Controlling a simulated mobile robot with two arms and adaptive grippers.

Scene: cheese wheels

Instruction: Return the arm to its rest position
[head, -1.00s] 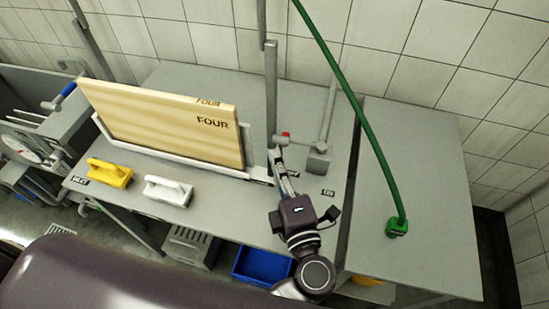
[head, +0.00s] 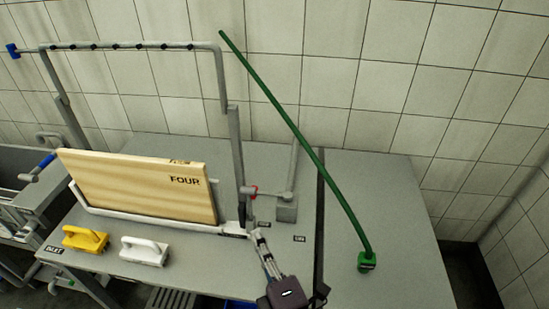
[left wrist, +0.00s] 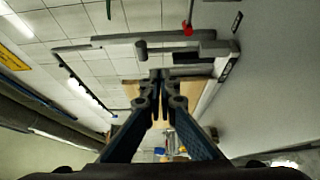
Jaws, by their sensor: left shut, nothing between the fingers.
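My left gripper (head: 257,236) comes in at the bottom centre of the head view, over the grey table's front part. Its fingers are together with nothing between them. In the left wrist view its two fingers (left wrist: 160,78) meet at the centre, with wall tiles, a pale bar and a wooden-coloured panel behind them. The gripper is apart from the wooden board marked FOUR (head: 135,187), which stands in a white holder (head: 150,224) to its left. My right gripper does not show.
A grey pipe frame (head: 135,46) rises behind the board, with a red-ringed fitting (head: 252,191) near its foot. A yellow block (head: 85,239) and a white block (head: 144,252) with handles lie at front left. A green pole (head: 300,138) with a green base (head: 367,263) leans at right.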

